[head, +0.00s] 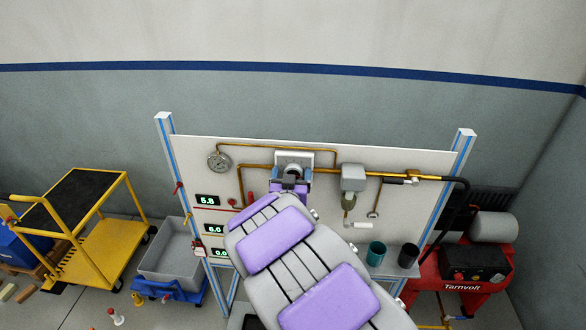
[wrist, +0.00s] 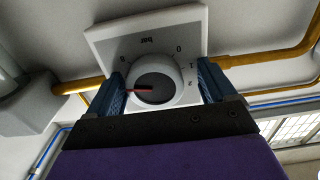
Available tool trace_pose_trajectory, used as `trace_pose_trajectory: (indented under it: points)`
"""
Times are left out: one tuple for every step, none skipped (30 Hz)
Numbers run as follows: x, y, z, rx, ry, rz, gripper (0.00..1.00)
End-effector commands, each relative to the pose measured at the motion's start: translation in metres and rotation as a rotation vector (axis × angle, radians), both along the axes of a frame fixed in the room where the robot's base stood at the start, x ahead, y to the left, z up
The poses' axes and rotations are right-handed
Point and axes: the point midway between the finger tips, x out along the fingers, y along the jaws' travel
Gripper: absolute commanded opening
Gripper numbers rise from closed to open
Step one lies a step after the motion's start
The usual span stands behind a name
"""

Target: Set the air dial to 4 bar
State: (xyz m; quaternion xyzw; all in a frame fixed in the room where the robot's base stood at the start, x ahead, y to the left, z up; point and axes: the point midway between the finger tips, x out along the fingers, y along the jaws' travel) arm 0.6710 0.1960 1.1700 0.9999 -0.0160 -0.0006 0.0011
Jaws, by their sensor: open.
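The air dial (wrist: 160,88) is a round pale knob with a dark face on a white square plate (wrist: 110,36) marked "bar". In the head view the dial plate (head: 294,157) is on the white panel, with my gripper (head: 292,178) in front.
The white panel (head: 400,160) carries brass pipes, a round gauge (head: 219,161), a filter unit (head: 353,178) and a top display (head: 207,200) reading about 5.8. Two cups (head: 376,254) stand lower right. A yellow cart (head: 95,230) and a red compressor (head: 466,275) flank the panel.

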Motion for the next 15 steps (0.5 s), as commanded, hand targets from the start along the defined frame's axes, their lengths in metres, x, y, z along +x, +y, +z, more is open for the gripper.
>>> trace_pose_trajectory:
  points:
    - [-0.0001,-0.0011,0.0003,0.000,0.000,-0.001,0.84]
    - [-0.0002,-0.0011,0.0003,0.000,0.000,-0.001,0.84]
    - [-0.0005,-0.0004,0.0002,0.000,0.000,-0.002,0.84]
    - [-0.0006,0.0004,0.0001,-0.001,0.000,-0.002,0.84]
    - [-0.0007,0.0015,-0.0001,-0.002,0.000,-0.002,0.84]
    - [-0.0006,0.0030,-0.0004,-0.003,0.000,-0.002,0.84]
    - [-0.0005,0.0043,-0.0006,-0.004,0.000,-0.002,0.83]
    - [-0.0003,0.0048,-0.0008,-0.005,0.000,-0.001,0.81]
    - [-0.0001,0.0051,-0.0010,-0.005,0.000,-0.001,0.77]
    - [-0.0001,0.0054,-0.0011,-0.005,0.000,-0.001,0.74]
    - [0.0000,0.0059,-0.0013,-0.006,0.000,-0.001,0.71]
    - [0.0000,0.0063,-0.0014,-0.006,0.000,-0.001,0.67]
    - [0.0000,0.0062,-0.0014,-0.006,0.001,-0.001,0.64]
    - [-0.0001,0.0059,-0.0013,-0.006,0.000,-0.001,0.61]
    - [-0.0001,0.0052,-0.0012,-0.005,0.001,-0.001,0.57]
